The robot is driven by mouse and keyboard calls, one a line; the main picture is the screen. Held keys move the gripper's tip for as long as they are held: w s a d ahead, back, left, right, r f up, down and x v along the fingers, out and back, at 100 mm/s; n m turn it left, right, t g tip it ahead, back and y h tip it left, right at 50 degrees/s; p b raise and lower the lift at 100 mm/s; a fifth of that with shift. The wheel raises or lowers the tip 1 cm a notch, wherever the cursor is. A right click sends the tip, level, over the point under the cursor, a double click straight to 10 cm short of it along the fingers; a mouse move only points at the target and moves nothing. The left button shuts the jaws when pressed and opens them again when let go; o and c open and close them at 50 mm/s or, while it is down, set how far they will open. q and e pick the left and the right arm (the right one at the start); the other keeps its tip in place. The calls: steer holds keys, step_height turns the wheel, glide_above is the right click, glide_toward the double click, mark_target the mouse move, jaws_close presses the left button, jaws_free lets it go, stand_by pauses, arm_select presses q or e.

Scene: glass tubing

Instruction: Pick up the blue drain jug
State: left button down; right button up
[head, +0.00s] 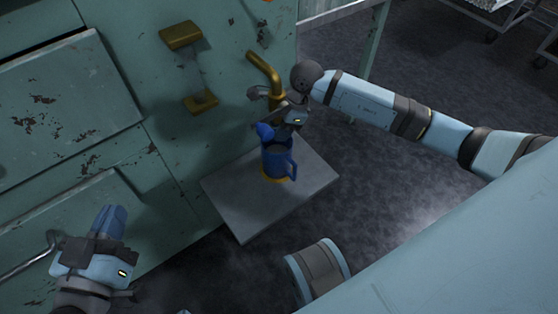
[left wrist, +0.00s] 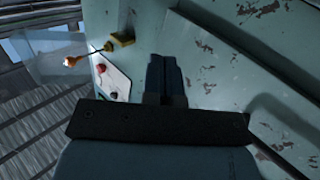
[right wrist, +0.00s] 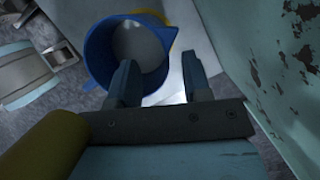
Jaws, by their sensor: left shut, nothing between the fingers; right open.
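The blue drain jug (head: 277,163) stands upright on a grey plate, with its handle on the right in the head view. My right gripper (head: 268,131) is open just above the jug's rim. In the right wrist view the jug (right wrist: 98,50) is seen from above, and its inside looks pale at the bottom. One finger of the right gripper (right wrist: 160,75) overlaps the jug's opening and the other lies outside the rim; I cannot tell whether they touch it. My left gripper (head: 110,220) is shut and empty by the green cabinet, far from the jug.
The grey plate (head: 235,212) juts out beside the green cabinet wall (head: 165,150). A brass pipe (head: 266,68) sticks out above, close to my right wrist. Dark open floor (head: 385,190) lies right of the plate.

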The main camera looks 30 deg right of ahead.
steer(key=shift+x, duration=1.15)
jaws_close()
steer(key=shift+r, duration=0.1)
